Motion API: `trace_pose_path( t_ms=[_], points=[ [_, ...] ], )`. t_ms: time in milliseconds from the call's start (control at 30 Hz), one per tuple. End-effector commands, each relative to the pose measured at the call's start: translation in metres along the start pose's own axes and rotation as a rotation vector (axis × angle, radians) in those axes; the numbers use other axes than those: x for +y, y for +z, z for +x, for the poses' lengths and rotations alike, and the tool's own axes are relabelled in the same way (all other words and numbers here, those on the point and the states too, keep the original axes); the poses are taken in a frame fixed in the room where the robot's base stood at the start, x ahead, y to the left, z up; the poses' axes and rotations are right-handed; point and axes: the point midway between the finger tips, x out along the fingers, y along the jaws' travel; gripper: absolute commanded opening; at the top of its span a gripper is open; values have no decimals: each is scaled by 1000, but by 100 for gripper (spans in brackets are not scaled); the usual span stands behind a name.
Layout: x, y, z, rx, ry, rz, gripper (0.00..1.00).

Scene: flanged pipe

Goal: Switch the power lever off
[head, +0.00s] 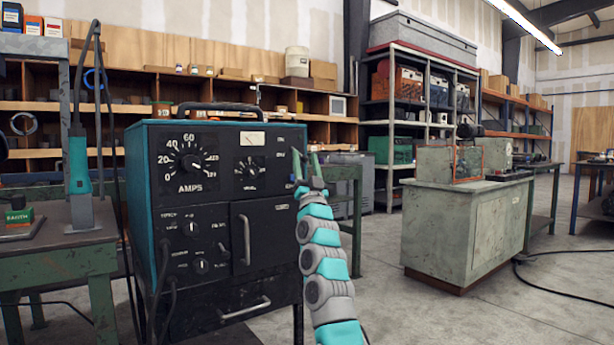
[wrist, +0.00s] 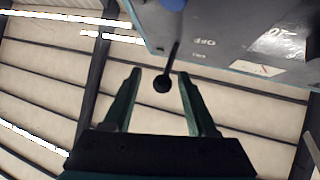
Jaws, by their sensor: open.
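The power lever (wrist: 162,84) is a thin dark rod with a black ball end, seen in the wrist view coming out of the dark panel beside "OFF" lettering. My gripper (wrist: 160,75) has its two green fingers apart. The ball end lies between them, with a gap on both sides. In the head view my gripper (head: 306,162) is at the upper right edge of the teal welding machine (head: 137,190), and the lever is not clear there. The machine's front carries an amps dial (head: 190,161) and a small white meter (head: 252,139).
A blue knob (wrist: 173,4) shows at the top edge of the wrist view. A green bench (head: 88,262) with a teal-handled tool (head: 79,185) is at left. A grey-green cabinet (head: 465,235) stands at right. Open floor lies between the machine and the cabinet.

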Motion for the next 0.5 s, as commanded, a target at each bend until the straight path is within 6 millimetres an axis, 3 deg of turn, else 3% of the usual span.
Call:
trace_pose_path(
  t_ms=[500],
  points=[
    [-2,1,-32,3,-4,0,58]
  ],
)
